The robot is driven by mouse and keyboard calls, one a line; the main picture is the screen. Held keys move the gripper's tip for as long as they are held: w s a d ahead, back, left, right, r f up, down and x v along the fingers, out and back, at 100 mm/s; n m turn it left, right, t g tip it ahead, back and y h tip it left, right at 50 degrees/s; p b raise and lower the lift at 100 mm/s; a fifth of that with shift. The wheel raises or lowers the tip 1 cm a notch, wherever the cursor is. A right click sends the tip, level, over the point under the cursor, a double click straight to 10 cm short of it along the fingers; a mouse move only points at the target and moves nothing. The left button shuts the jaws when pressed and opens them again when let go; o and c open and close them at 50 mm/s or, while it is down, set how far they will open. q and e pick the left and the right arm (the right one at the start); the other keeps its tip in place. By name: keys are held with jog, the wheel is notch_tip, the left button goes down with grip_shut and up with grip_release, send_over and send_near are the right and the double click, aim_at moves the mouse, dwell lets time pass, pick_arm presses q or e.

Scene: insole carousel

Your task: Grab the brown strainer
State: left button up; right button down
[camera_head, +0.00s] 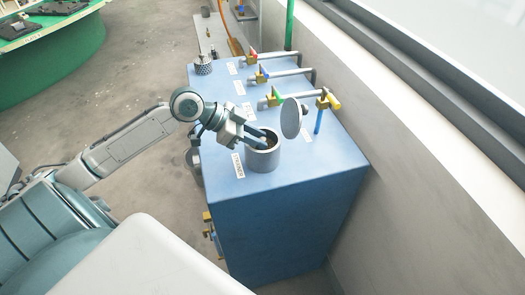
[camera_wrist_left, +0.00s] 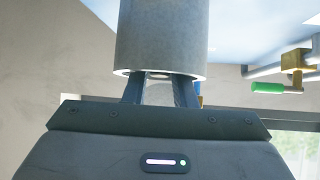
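A grey metal cylinder (camera_head: 262,158) stands upright on the blue cabinet, open at the top, with a dark brownish inside. I cannot make out a clear brown strainer; if one is in the cylinder, its wall hides most of it. My left gripper (camera_head: 262,141) reaches in from the left, its fingertips inside the cylinder's mouth. In the left wrist view the cylinder (camera_wrist_left: 160,38) hangs inverted in the picture, and the two fingers pass its rim with a gap between them. Their tips are hidden, so a grip cannot be seen. My right gripper is out of view.
A round grey disc (camera_head: 291,118) stands tilted beside the cylinder. Several pipes with coloured valves, one with a green handle (camera_wrist_left: 267,87), run behind it. A perforated grey pot (camera_head: 203,65) stands at the far left corner of the blue cabinet (camera_head: 290,215). A wall borders the right.

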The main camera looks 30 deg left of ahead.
pick_arm(q)
jog(key=shift+w+d+f, duration=0.1)
jog(key=shift+d, duration=0.05)
grip_shut()
